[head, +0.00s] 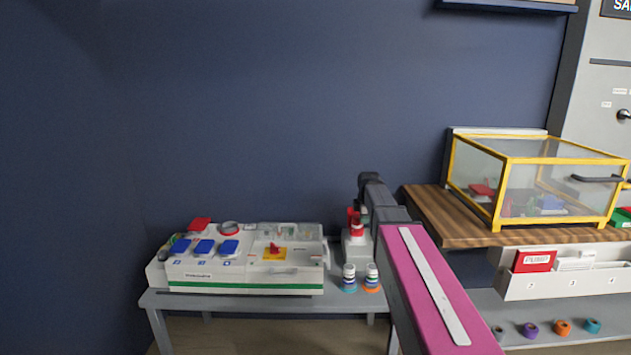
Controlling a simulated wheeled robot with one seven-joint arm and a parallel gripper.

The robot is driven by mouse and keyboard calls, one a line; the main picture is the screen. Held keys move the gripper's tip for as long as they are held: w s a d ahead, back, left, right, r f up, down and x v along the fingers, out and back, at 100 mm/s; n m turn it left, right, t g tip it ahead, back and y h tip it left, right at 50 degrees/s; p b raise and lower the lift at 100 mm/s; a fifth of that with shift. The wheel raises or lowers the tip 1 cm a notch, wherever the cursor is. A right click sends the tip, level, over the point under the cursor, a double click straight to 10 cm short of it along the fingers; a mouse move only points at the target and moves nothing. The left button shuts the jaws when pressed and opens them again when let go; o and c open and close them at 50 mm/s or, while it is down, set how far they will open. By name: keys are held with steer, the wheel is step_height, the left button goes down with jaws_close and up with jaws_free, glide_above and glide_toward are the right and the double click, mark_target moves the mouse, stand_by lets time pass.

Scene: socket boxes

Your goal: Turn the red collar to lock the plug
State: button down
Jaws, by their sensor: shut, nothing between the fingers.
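A red part (356,229), which looks like the red collar with the plug, stands on a pale box (355,253) at the right end of the low bench, in the head view. My arm reaches in from the lower right. My gripper (361,205) is at its far end, small and dark, just above or beside the red part. The fingers look shut with nothing between them. I cannot tell whether they touch the red part. My own arm hides the right side of the box, and the collar's turn angle is too small to read.
A white panel box (240,284) with blue covers and a yellow-backed red switch stands left on the grey bench (230,301). Two stacks of coloured rings (349,278) stand in front of the pale box. A yellow-framed clear case (505,190) sits on the wooden shelf (440,222) at right.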

mark_target(357, 227)
steer(key=shift+s+x, duration=0.2)
steer(key=shift+x, duration=1.55)
steer(key=shift+s+x, duration=0.15)
steer(key=shift+x, duration=1.6)
steer(key=shift+f, duration=0.1)
steer(key=shift+w+a, duration=0.1)
steer(key=shift+w, duration=0.2)
steer(key=shift+s+a, duration=0.2)
steer(key=shift+a, duration=0.65)
steer(key=shift+w+a, duration=0.2)
steer(key=shift+a, duration=0.65)
